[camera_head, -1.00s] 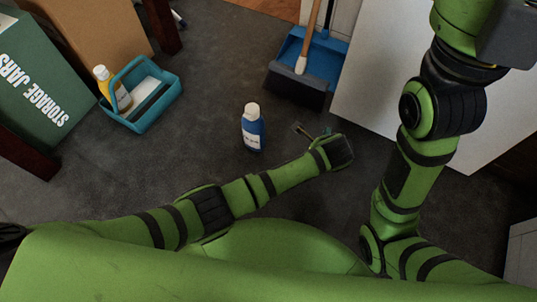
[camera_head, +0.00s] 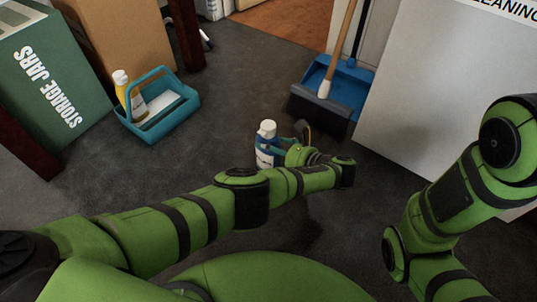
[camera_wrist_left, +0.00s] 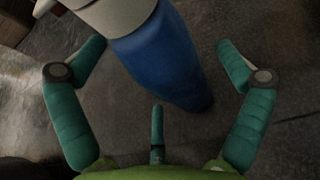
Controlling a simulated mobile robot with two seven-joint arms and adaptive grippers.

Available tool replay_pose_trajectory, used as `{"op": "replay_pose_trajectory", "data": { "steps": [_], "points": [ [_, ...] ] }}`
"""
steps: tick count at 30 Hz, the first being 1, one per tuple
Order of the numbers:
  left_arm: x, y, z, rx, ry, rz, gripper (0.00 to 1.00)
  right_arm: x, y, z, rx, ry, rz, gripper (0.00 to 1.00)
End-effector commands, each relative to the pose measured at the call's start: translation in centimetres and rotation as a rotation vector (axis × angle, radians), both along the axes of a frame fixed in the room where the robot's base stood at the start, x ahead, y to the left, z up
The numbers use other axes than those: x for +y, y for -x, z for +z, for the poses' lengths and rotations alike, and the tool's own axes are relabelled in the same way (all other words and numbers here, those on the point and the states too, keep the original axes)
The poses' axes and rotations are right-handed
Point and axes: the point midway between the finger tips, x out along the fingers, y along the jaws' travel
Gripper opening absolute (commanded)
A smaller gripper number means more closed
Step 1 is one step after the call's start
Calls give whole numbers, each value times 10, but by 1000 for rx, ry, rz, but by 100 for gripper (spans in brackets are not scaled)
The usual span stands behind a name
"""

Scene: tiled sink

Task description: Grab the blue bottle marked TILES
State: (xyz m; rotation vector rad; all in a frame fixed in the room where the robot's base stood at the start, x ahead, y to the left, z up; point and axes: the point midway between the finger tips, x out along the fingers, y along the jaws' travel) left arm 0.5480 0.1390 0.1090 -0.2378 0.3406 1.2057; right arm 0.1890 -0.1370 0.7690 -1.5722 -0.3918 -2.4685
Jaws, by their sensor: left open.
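The blue bottle (camera_head: 265,156) with a white cap and white label stands upright on the dark floor in the middle of the head view. The label is too small to read. My left gripper (camera_head: 286,144) is right beside the bottle and hides part of its right side. In the left wrist view, the blue bottle (camera_wrist_left: 165,62) lies between the spread green fingers of my left gripper (camera_wrist_left: 160,78), which is open. Gaps show between the fingers and the bottle. My right arm is at the right, but its gripper is out of view.
A teal caddy (camera_head: 172,125) holding a yellow bottle (camera_head: 131,96) stands at the left, beside a green STORAGE JARS box (camera_head: 50,85) and a cardboard box (camera_head: 125,35). A blue dustpan (camera_head: 349,80) and broom (camera_head: 325,103) are behind the bottle. A white cabinet (camera_head: 430,90) stands right.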

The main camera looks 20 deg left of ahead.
Motion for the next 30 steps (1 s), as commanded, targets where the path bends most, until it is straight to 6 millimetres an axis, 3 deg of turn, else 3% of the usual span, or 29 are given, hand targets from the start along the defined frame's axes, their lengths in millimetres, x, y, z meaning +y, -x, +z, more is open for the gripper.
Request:
{"op": "replay_pose_trajectory", "data": {
  "steps": [5,13,14,19,20,30],
  "points": [
    [19,-6,-10,1,0,-1,99,-2,4,-3,-14,-10,5,40],
    [21,-7,-10,1,2,-2,99,-3,5,-2,-16,-12,7,40],
    [21,-7,-10,1,2,-2,91,-3,5,-2,-16,-12,7,40],
    [21,-7,-10,1,2,-1,23,-3,5,-2,-17,-13,7,40],
    [21,-7,-10,1,2,-1,18,-3,5,-2,-17,-13,7,40],
    [21,-7,-8,1,1,0,17,-3,5,0,-17,-13,7,40]
  ]
}}
